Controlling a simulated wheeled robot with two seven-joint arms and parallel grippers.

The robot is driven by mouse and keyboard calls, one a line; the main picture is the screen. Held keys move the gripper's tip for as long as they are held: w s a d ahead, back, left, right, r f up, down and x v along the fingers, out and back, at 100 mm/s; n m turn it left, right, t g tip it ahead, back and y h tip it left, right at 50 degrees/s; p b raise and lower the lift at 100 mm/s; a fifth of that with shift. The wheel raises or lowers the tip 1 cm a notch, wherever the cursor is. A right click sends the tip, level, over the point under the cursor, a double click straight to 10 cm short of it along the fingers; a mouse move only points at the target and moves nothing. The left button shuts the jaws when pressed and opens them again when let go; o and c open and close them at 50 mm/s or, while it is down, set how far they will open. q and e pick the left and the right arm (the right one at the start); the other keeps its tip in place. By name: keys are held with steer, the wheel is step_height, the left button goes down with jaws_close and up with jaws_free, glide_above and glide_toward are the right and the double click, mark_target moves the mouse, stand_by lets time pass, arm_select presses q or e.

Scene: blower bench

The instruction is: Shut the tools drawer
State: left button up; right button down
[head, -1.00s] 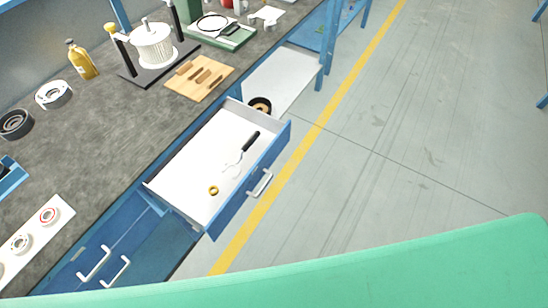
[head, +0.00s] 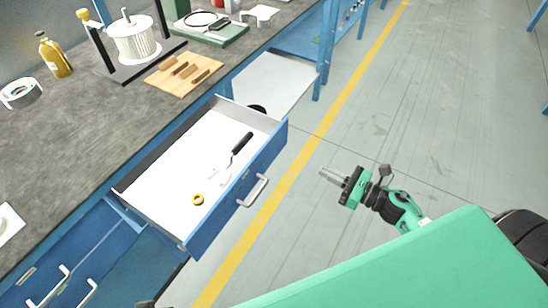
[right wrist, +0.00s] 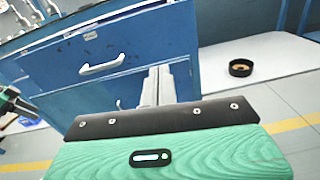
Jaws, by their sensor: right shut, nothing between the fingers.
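The open drawer (head: 237,200) is blue with a pale inside and juts out from the bench. It holds a black-handled tool (head: 241,143) and a small yellow ring (head: 197,200). Its white handle (head: 254,190) is on the front, and also shows in the right wrist view (right wrist: 102,65). My right gripper (head: 325,172) is shut and empty, to the right of the drawer and apart from the handle. Its fingers (right wrist: 158,86) point toward the drawer front in the right wrist view. A green and black part at that view's left edge may be my left gripper (right wrist: 12,105); its jaws are unclear.
The bench top (head: 70,130) carries a wooden board (head: 184,75), a spool on a stand (head: 133,40) and a yellow bottle (head: 54,58). A black round dish (right wrist: 240,67) lies on a white surface beyond the drawer. The floor (head: 400,110) on the right is clear.

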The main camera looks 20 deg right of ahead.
steer(key=a+r+n, duration=0.1)
steer(key=p, duration=0.2)
glide_toward(272, 149)
steer(key=shift+y, duration=0.3)
steer(key=x, duration=0.5)
steer(key=shift+w+d+f, duration=0.1)
steer(key=shift+w+d, duration=0.1)
steer(key=shift+w, duration=0.05)
steer(key=shift+x, duration=0.85)
arm_select(q)
step_height(272, 149, down, 4)
steer(key=shift+r, duration=0.2)
arm_select(e)
steer(key=shift+f, duration=0.1)
